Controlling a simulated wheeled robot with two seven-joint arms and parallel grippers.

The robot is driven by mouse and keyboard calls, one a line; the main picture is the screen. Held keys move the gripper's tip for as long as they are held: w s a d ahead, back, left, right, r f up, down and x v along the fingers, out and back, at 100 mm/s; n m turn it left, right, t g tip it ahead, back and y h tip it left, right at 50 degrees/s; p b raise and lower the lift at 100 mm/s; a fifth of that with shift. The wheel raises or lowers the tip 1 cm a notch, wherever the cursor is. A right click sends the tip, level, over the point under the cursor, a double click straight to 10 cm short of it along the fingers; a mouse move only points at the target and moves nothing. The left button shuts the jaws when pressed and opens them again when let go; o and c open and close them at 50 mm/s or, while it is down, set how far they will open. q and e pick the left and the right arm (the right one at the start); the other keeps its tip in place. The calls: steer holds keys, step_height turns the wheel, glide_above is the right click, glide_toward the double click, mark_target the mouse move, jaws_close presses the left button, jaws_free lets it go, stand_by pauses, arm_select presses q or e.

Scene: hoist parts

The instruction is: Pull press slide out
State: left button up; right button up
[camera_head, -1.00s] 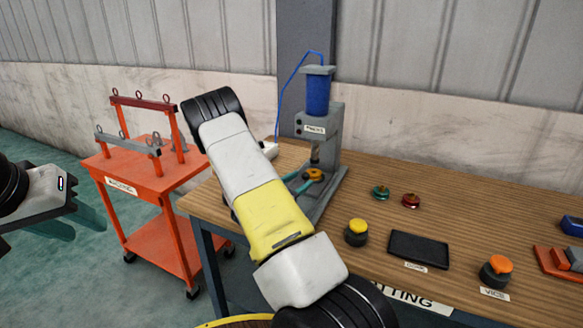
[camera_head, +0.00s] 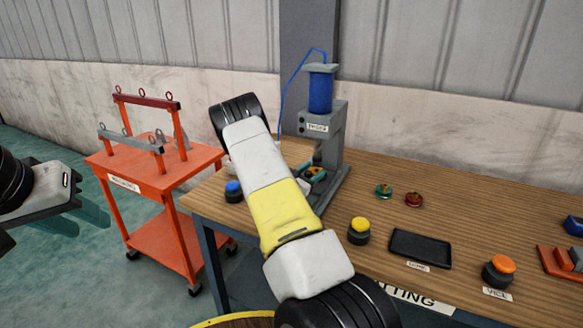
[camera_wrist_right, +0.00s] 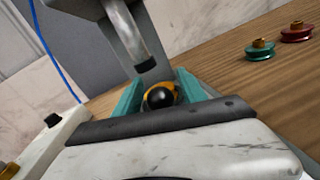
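The grey press (camera_head: 330,140) with its blue cylinder (camera_head: 321,92) stands at the back of the bench. A black ball knob (camera_wrist_right: 160,98) shows at the press base in the right wrist view, with an orange part (camera_wrist_right: 176,90) behind it. The slide itself is mostly hidden by my gripper. My right gripper (camera_wrist_right: 160,92) is open, its teal fingers either side of the knob; a small gap shows at the left, and contact is unclear. It also shows at the press base in the head view (camera_head: 311,172). My left gripper (camera_head: 82,216) is open and empty, left of the cart.
An orange cart (camera_head: 155,180) with lifting beams stands left of the wooden bench (camera_head: 450,200). A blue button (camera_head: 233,190), yellow button (camera_head: 359,226), black tray (camera_head: 420,248) and orange button (camera_head: 500,267) sit on the bench. Green (camera_head: 383,190) and red (camera_head: 413,198) sheaves lie right of the press.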

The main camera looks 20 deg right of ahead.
jaws_close()
stand_by(1.2)
